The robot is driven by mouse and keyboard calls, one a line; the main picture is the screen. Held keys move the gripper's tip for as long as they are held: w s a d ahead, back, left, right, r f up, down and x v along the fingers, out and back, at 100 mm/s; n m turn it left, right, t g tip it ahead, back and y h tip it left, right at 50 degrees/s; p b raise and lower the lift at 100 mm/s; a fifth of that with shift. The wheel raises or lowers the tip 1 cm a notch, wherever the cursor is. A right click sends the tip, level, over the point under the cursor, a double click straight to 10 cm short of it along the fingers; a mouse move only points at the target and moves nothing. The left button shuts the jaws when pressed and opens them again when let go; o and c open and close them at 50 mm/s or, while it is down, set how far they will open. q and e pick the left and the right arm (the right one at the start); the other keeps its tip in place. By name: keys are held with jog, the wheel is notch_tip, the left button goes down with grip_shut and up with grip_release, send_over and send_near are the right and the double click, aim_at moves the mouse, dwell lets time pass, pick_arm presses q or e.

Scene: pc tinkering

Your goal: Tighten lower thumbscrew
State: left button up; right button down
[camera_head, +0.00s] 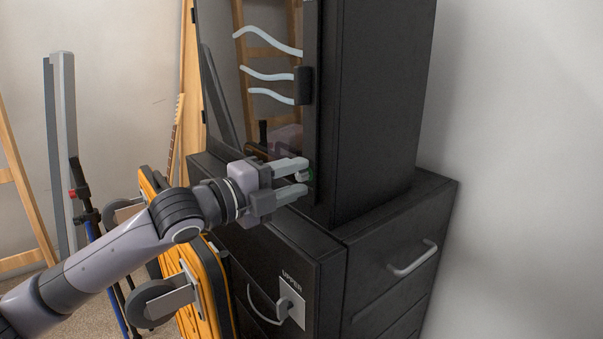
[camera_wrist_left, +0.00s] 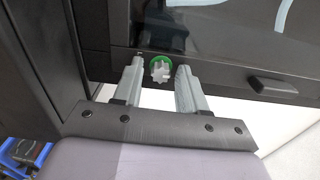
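The lower thumbscrew (camera_wrist_left: 161,70) is a small light grey lobed knob with a green ring around its base. It sits on the dark frame at the lower edge of the glass panel (camera_wrist_left: 215,25). My left gripper (camera_wrist_left: 160,80) is open, with one finger on each side of the knob and visible gaps between. In the head view, my left gripper (camera_head: 304,176) reaches the lower right corner of the glass door (camera_head: 225,80) of the black PC case (camera_head: 375,100), and its fingers partly hide the thumbscrew (camera_head: 308,172). My right gripper is not in view.
The case stands on a black drawer cabinet (camera_head: 400,215) with silver handles and an "UPPER" label. A black latch or handle (camera_head: 304,86) is higher on the door edge. An orange case (camera_head: 205,285) with wheels stands left of the cabinet. A white wall (camera_head: 520,150) is at right.

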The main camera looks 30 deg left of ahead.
pick_arm(q)
jog(key=b+v, duration=0.5)
jog(key=v, duration=0.1)
dwell(0.5)
jog(key=shift+s+b, duration=0.1)
jog(key=shift+b, duration=0.2)
jog(key=v, duration=0.7)
dwell(0.6)
